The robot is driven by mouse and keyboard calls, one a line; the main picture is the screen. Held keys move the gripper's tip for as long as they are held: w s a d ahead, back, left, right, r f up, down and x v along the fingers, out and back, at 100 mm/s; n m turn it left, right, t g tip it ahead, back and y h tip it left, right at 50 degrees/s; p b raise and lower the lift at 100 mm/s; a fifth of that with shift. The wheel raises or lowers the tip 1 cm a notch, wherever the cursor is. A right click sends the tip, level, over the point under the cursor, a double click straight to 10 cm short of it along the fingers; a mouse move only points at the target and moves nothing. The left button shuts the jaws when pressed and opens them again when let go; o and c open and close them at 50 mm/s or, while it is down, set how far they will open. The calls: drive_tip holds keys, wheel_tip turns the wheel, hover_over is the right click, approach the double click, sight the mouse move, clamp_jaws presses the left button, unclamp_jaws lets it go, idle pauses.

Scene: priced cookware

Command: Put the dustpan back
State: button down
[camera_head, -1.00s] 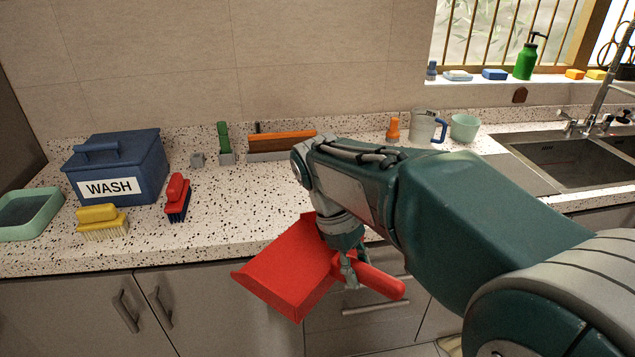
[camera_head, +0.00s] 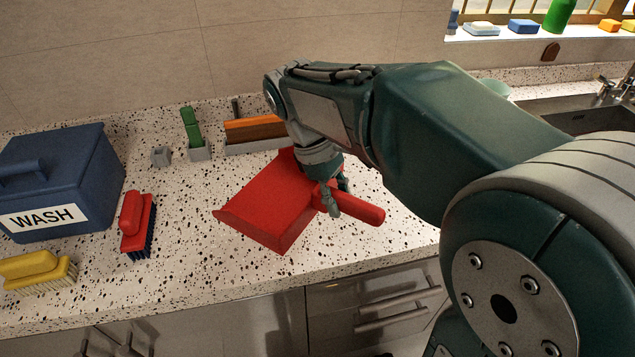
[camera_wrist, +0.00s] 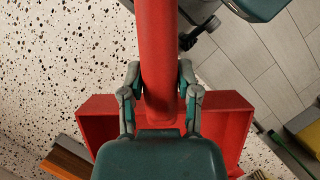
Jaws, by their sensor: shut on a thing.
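The red dustpan (camera_head: 268,207) is in my gripper (camera_head: 331,203), which is shut on its handle near the pan. In the head view the pan shows over the speckled counter, its handle pointing right. I cannot tell whether it touches the counter or hangs above it. In the wrist view the red handle (camera_wrist: 157,45) runs up between the two fingers of my gripper (camera_wrist: 160,95). The pan (camera_wrist: 230,125) spreads out behind the fingers, its middle hidden by my gripper.
A blue WASH box (camera_head: 60,180), a yellow brush (camera_head: 38,272) and a red brush (camera_head: 137,223) stand left. Along the wall are a small grey holder (camera_head: 160,156), a green-handled item (camera_head: 193,128) and a holder with an orange-topped piece (camera_head: 255,130). The front counter is clear.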

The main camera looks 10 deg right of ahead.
drive_tip(key=shift+w, duration=0.3)
drive_tip(key=w+d+f, duration=0.3)
drive_tip(key=f, duration=0.1)
drive_tip(key=w+d+f, duration=0.2)
drive_tip(key=d+f, duration=0.2)
drive_tip(key=w+d+f, duration=0.3)
drive_tip(key=d+f, duration=0.1)
drive_tip(key=f, duration=0.1)
drive_tip(key=shift+w, duration=0.35)
drive_tip(key=shift+c, duration=1.6)
unclamp_jaws()
drive_tip(key=shift+f, duration=0.1)
